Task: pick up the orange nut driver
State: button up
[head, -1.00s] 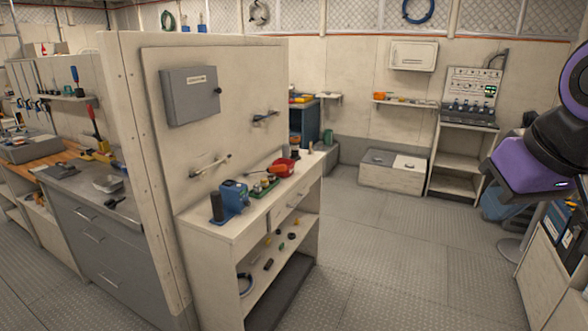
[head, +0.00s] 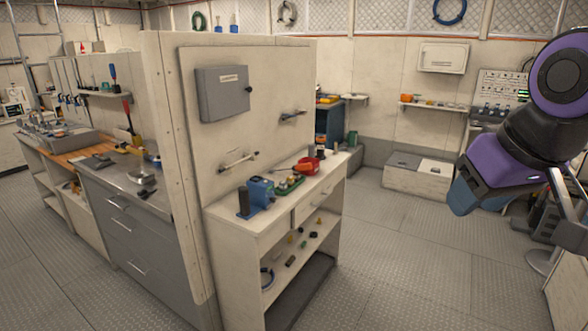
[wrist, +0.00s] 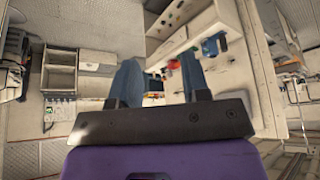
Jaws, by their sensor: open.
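I cannot pick out an orange nut driver with certainty in either view. A tool with a red handle (head: 127,113) stands upright at the back of the grey bench on the left, too small to identify. A small orange item (head: 406,97) sits on the far wall shelf, also too small to identify. My gripper (wrist: 160,82) is open and empty in the wrist view, its two blue-grey fingers apart. It is in the air, touching nothing. In the head view my purple and black arm is raised at the right edge.
A cream shelf unit (head: 232,238) stands against the partition (head: 170,150). It holds a blue device (head: 262,190), a red item (head: 308,165) and small items below. A grey drawer bench (head: 120,215) is left of the partition. Floor (head: 400,250) is clear between the unit and my arm.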

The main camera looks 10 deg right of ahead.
aim_at(307, 165)
jog(key=i+l, duration=0.25)
jog(key=i, duration=0.3)
jog(key=i+l, duration=0.3)
jog(key=i, duration=0.2)
jog(key=i+l, duration=0.25)
jog(key=i, duration=0.3)
jog(key=i+l, duration=0.3)
jog(key=i, duration=0.2)
jog(key=i+l, duration=0.25)
jog(key=i, duration=0.3)
